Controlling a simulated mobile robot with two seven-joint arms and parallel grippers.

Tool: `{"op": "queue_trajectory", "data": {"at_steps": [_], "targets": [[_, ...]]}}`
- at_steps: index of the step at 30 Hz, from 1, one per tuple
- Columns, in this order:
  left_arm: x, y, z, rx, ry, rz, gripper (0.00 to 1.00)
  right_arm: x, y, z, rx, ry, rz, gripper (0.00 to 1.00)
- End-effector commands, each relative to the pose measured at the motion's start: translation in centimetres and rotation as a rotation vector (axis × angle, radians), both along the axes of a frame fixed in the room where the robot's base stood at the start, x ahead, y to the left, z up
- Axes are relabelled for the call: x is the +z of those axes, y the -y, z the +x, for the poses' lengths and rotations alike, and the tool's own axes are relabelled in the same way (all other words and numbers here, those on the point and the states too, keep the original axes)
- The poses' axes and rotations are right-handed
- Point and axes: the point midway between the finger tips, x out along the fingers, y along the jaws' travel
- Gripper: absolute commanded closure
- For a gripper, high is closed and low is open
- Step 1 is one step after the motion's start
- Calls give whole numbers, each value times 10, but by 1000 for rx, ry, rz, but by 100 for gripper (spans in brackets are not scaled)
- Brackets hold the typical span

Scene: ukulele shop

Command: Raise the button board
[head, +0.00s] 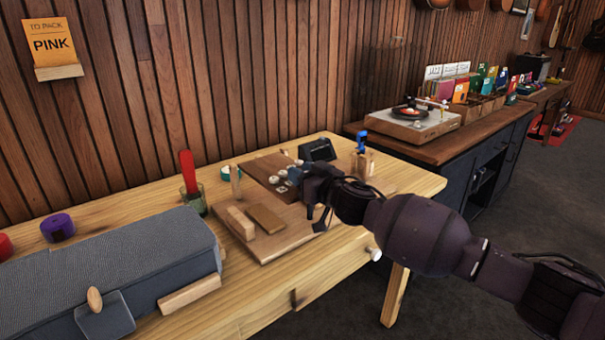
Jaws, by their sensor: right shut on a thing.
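The button board (265,168) is a dark brown panel with several pale round buttons, at the back of the wooden table near the wall. My right gripper (306,194) is at the board's right side and is shut on it. The gripper and wrist hide the board's right edge, so I cannot tell how far it is off the table. My left gripper is not in view.
A light wooden board (285,237) with two blocks lies in front. A dark case (110,275) fills the table's left. A glass with a red stick (189,185), a small black device (317,150) and a holder with a blue item (361,160) stand nearby.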

Motion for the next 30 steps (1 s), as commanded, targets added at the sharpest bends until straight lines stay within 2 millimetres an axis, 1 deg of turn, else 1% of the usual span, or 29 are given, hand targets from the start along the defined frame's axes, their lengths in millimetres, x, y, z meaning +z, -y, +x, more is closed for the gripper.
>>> {"op": "queue_trajectory", "data": {"at_steps": [1, 6, 12, 21, 30], "targets": [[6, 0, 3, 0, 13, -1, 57, 7, -1, 0, 1, -1, -5, 100], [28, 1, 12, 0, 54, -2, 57, 25, -5, 1, 4, -31, -34, 100], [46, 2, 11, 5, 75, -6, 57, 39, -8, 3, 6, -83, -73, 100], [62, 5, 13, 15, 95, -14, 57, 48, -14, 7, 13, -160, -122, 100], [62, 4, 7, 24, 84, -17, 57, 50, -13, 10, 7, -191, -142, 100]]}}
